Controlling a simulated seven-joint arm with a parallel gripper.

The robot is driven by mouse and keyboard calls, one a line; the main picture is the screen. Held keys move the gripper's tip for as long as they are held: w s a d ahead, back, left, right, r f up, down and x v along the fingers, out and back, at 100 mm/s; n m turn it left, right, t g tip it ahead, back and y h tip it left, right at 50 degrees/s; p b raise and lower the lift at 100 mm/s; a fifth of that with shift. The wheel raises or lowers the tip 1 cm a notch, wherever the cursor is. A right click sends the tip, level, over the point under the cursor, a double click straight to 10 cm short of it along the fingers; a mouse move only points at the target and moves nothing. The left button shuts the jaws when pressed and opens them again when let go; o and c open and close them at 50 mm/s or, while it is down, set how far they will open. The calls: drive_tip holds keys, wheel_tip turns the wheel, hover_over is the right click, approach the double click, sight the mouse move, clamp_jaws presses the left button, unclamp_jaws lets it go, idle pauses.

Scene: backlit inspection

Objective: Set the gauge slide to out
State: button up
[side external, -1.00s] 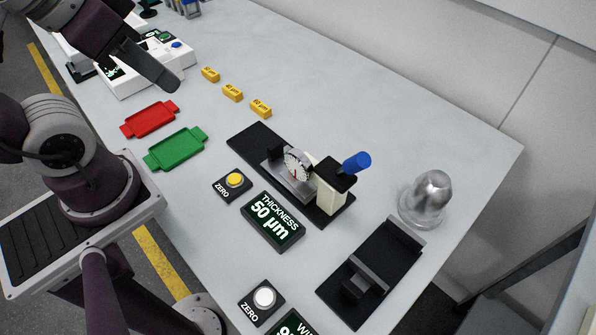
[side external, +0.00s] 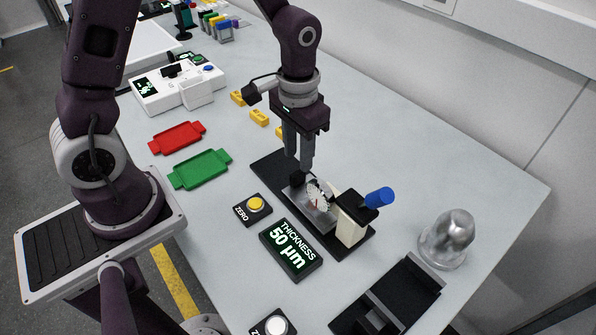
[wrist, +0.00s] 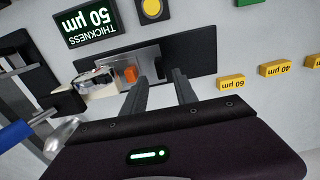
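The thickness gauge stands on a black base (side external: 268,168), with a metal slide (side external: 322,222), a white dial (side external: 319,193) and a cream post (side external: 350,231) with a blue-tipped lever (side external: 379,197). A small black knob (side external: 298,179) is at the slide's far-left end. My gripper (side external: 299,167) points down just above this knob. In the wrist view my gripper (wrist: 160,76) has its fingers apart, over the base beside the metal slide plate (wrist: 143,58). An orange piece (wrist: 130,75) shows near the dial there. I cannot tell whether the fingers touch the knob.
The display (side external: 291,250) reads THICKNESS 50 µm, beside a yellow ZERO button (side external: 256,203). Green (side external: 200,169) and red (side external: 177,138) trays lie left. Yellow blocks (side external: 259,117) lie behind my gripper. A silver dome (side external: 447,240) and black fixture (side external: 400,296) stand right.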

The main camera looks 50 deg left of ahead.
sight(298, 172)
wheel_tip(298, 172, down, 6)
drive_tip(key=shift+f, duration=0.1)
clamp_jaws()
idle(1.5)
